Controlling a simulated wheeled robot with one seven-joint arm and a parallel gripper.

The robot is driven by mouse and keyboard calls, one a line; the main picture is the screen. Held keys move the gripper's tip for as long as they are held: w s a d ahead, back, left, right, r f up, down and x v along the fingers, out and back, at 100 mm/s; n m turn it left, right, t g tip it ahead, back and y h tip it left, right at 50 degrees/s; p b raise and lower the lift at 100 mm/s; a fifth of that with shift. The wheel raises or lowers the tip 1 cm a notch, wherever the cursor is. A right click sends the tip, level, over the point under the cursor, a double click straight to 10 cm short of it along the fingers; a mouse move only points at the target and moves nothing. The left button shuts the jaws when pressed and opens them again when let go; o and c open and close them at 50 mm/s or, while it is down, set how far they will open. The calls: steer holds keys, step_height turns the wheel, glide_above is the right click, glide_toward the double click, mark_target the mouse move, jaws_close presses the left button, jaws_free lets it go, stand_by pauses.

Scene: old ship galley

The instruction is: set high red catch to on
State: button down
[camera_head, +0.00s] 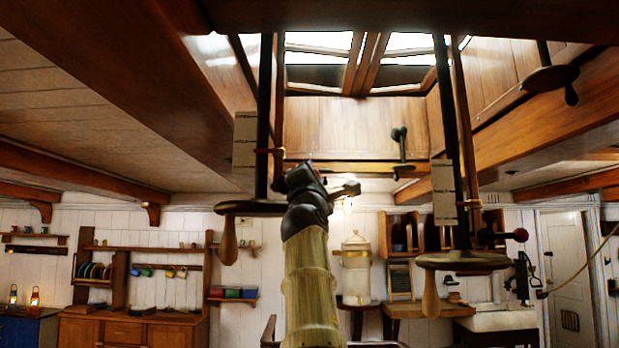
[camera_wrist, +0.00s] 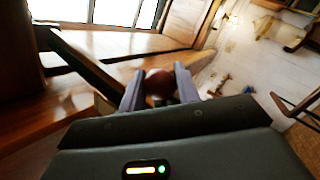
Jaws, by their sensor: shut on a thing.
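In the wrist view, my gripper (camera_wrist: 159,72) is closed with its two pale fingers on either side of a dark red ball knob (camera_wrist: 160,86). The knob appears to be the high red catch; its stem and setting are hidden by the fingers and gripper body. In the head view, my arm reaches up toward the ceiling beside the left dark hanging rod, and its dark wrist (camera_head: 303,190) hides the fingers and the knob. Another red ball knob (camera_head: 521,235) shows on the right, beside the right wheel.
A left crank wheel (camera_head: 250,208) and a right crank wheel (camera_head: 466,262) hang on rods from the ceiling, close to my arm. Wooden beams and a skylight (camera_head: 320,75) are overhead. A shelf unit (camera_head: 135,331) and a sink counter (camera_head: 495,320) stand at the back.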

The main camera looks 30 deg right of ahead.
stand_by(0.3)
steer(key=c, duration=1)
jaws_free()
steer(key=shift+c, duration=0.2)
steer(key=shift+f, duration=0.15)
steer(key=shift+s+a+f+b, duration=0.25)
steer(key=shift+s+f+b, duration=0.15)
steer(key=shift+b, duration=0.4)
steer(key=b+v, duration=1.5)
steer(key=v, duration=0.1)
